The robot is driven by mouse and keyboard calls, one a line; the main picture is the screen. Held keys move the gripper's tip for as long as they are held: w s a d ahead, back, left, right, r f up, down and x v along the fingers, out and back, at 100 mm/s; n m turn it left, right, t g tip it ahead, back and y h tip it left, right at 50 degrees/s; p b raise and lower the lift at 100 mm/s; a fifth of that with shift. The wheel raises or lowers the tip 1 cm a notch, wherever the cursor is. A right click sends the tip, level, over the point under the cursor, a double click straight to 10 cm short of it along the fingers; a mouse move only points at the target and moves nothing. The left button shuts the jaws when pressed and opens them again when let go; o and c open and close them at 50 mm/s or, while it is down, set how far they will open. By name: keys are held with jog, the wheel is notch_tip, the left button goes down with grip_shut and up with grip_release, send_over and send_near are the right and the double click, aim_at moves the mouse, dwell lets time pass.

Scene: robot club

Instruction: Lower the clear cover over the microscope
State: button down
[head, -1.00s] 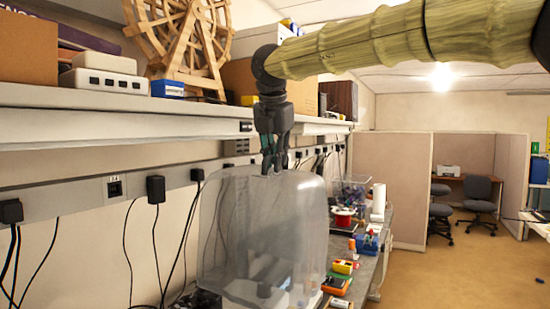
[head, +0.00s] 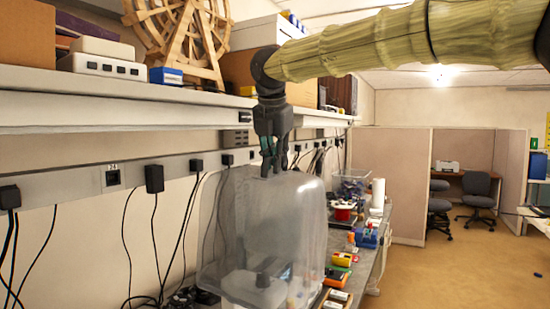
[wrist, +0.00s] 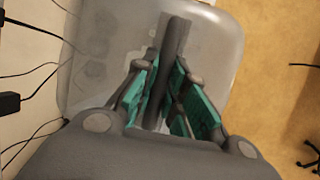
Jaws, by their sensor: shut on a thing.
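The clear cover (head: 300,215) hangs upright from my gripper (head: 274,170) above the bench in the head view. My gripper is shut on the dark handle at the cover's top. In the wrist view my gripper (wrist: 168,95) has its green pads on both sides of the dark handle bar (wrist: 175,40), and the cover (wrist: 215,45) spreads out below. Through the cover's wall in the head view a dark and pale shape, likely the microscope (head: 262,280), shows low down, blurred. I cannot tell whether the cover's lower rim touches the bench.
The bench (head: 376,272) runs away to the right of the cover, with small coloured boxes (head: 340,262), a red spool (head: 344,213) and a clear bin (head: 352,187). A shelf (head: 100,88) overhangs at the left. Cables hang on the wall behind. Floor at right is open.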

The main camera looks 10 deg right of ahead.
jog(key=shift+f+b, duration=0.7)
jog(key=shift+f, duration=0.75)
notch_tip(320, 180, down, 8)
jog(key=b, duration=0.4)
jog(key=shift+b, duration=0.3)
dwell(0.4)
notch_tip(320, 180, down, 8)
jog(key=b, duration=0.4)
dwell(1.0)
jog(key=shift+d+f, duration=0.1)
jog(key=shift+f+b, duration=1.55)
jog(key=shift+f, duration=1.45)
